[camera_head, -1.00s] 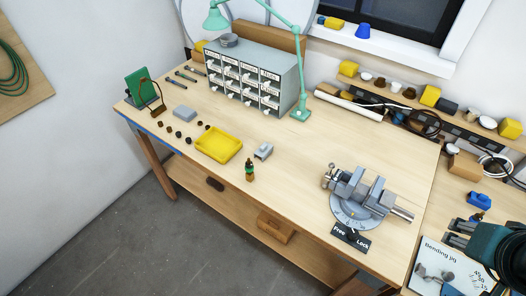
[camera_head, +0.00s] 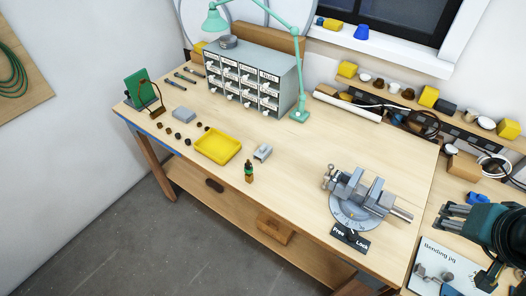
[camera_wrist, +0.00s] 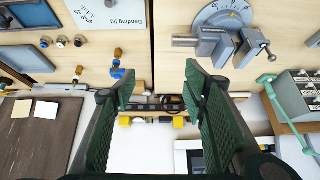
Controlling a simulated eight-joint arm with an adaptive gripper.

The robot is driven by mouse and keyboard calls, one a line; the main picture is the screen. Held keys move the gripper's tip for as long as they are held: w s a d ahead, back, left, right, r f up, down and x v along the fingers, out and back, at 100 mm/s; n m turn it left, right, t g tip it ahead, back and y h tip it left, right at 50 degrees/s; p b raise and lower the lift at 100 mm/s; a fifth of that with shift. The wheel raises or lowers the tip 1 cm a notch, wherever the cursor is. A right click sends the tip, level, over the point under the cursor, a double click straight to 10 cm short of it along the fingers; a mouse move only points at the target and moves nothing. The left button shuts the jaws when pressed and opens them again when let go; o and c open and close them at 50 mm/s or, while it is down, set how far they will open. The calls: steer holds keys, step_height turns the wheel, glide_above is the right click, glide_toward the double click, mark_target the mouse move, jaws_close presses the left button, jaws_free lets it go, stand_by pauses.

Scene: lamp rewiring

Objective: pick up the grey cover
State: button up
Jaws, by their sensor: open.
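Two grey pieces lie on the workbench in the head view, and I cannot tell for sure which is the grey cover. One is a plain, flat grey block (camera_head: 183,113) at the left, behind several small dark parts. The other is a small light-grey piece (camera_head: 262,152) just right of the yellow tray (camera_head: 218,146). My gripper (camera_head: 447,217) is at the far right, above the bending jig side, far from both. In the wrist view my gripper (camera_wrist: 160,92) shows its two green pads wide apart with nothing between them. Neither grey piece can be made out in the wrist view.
A vise (camera_head: 358,198) stands between my gripper and the grey pieces. A small dark-green and brown bottle-like item (camera_head: 249,172) stands in front of the light-grey piece. The drawer cabinet (camera_head: 255,80) and green lamp (camera_head: 299,114) stand behind. The bench middle is clear.

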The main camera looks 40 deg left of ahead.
steer(key=w+a+r+g+y, duration=0.1)
steer(key=w+a+r+g, duration=0.1)
steer(key=w+a, duration=0.95)
steer(key=g+h+p, duration=0.1)
steer(key=g+p, duration=0.2)
steer(key=g, duration=0.2)
glide_above(263, 147)
steer(key=f, duration=2)
steer(key=shift+w+d+f, duration=0.15)
steer(key=shift+w+d, duration=0.1)
steer(key=shift+d, duration=0.05)
steer(key=shift+s+a+f, duration=0.25)
steer(key=shift+a+f, duration=0.1)
steer(key=shift+a, duration=0.05)
steer(key=shift+f, duration=0.15)
steer(key=shift+f, duration=1.15)
steer(key=shift+f, duration=0.1)
